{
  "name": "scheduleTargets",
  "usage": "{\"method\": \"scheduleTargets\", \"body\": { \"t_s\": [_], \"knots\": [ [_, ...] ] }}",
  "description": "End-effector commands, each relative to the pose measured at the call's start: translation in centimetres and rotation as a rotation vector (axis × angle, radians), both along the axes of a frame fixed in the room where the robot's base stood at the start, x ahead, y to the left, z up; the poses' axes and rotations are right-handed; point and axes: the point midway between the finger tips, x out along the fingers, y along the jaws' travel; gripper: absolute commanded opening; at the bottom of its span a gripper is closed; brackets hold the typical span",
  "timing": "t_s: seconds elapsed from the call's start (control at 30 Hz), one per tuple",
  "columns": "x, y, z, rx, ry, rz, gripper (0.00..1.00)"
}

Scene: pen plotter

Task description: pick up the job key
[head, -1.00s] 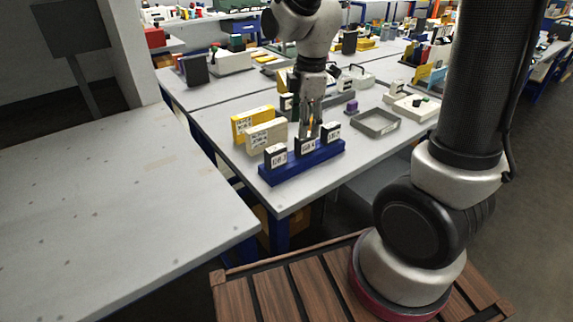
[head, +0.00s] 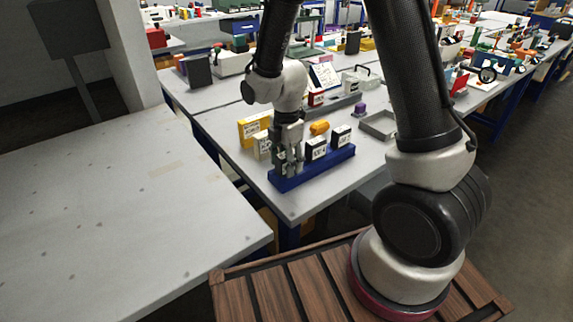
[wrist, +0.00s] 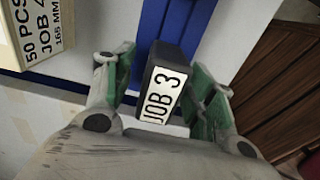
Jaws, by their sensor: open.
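A dark job key with a white label reading JOB 3 (wrist: 165,92) stands in the blue rack, which shows in the head view (head: 325,168) and the wrist view (wrist: 180,25). My gripper (wrist: 163,85) is open, with one green-padded finger on each side of this key. Whether the pads touch it I cannot tell. In the head view my gripper (head: 287,165) is over the rack's left end and mostly hides that key. Two more dark keys with white labels, a middle one (head: 316,148) and a right one (head: 341,135), stand in the rack.
A cream box labelled JOB 4 (wrist: 38,35) stands close to the left finger. A yellow box (head: 252,128) stands behind it. A grey tray (head: 380,124) lies right of the rack. The large grey table (head: 100,220) at left is bare.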

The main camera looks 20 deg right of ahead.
Motion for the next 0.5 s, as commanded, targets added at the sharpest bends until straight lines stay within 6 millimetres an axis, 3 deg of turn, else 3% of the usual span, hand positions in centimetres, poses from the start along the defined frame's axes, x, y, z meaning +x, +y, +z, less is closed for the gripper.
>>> {"method": "scheduleTargets", "body": {
  "t_s": [0.13,0.37,0.5],
  "knots": [
    [0.0,0.0,0.05,0.0,0.0,0.0,0.52],
    [0.0,0.0,0.07,0.0,0.0,0.0,0.1],
    [0.01,0.0,0.08,0.0,0.0,0.0,0.08]
  ]
}}
